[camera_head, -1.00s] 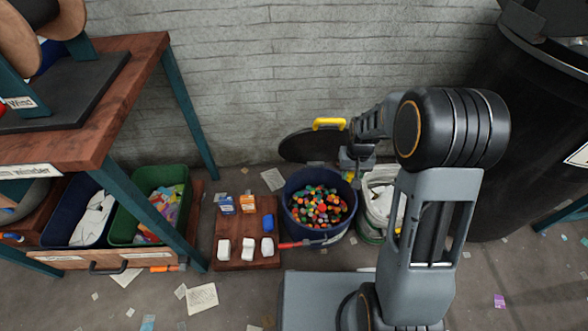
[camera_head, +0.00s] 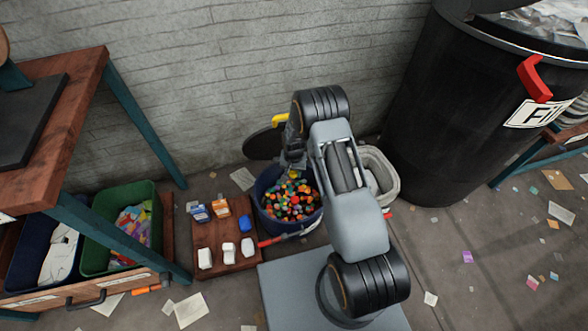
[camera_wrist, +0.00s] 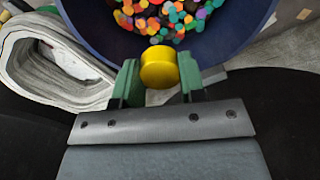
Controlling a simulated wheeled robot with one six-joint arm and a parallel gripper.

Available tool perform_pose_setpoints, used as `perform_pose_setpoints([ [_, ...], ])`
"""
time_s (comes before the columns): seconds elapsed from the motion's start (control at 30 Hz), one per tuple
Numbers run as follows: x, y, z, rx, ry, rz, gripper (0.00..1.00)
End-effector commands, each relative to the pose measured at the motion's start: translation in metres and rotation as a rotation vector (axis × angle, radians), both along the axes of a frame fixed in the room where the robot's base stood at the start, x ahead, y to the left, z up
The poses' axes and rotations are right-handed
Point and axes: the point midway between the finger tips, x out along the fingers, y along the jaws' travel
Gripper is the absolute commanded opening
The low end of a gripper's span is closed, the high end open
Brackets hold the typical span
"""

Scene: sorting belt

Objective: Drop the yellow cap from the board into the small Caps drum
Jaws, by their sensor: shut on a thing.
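My gripper (camera_wrist: 160,78) is shut on the yellow cap (camera_wrist: 158,66), which sits between its green fingertips in the wrist view. The Caps drum (camera_head: 266,220) is a small, open, dark blue drum full of many-coloured caps. Its blue wall (camera_wrist: 88,22) fills the top of the wrist view, with the held cap seen against its near rim. In the head view my gripper (camera_head: 292,168) is at the drum's back edge, partly hidden by my arm. The cap's height above the rim is hard to tell. The wooden board (camera_head: 212,236) lies left of the drum, with several small white, blue and orange items.
A pale bin with white contents (camera_head: 388,170) stands right of the drum. A black lid with a yellow handle (camera_head: 264,142) leans behind it against the wall. A large black barrel (camera_head: 440,110) stands at right. A green crate (camera_head: 92,255) is at left beneath a table.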

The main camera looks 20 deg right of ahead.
Motion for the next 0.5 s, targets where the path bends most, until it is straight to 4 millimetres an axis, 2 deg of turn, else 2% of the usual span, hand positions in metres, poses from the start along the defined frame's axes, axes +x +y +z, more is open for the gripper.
perform_pose_setpoints([
  [0.3, -0.001, -0.001, -0.037, 0.0, 0.001, 0.0, 0.16],
  [0.5, 0.0, -0.001, -0.049, 0.0, 0.0, 0.0, 0.16],
])
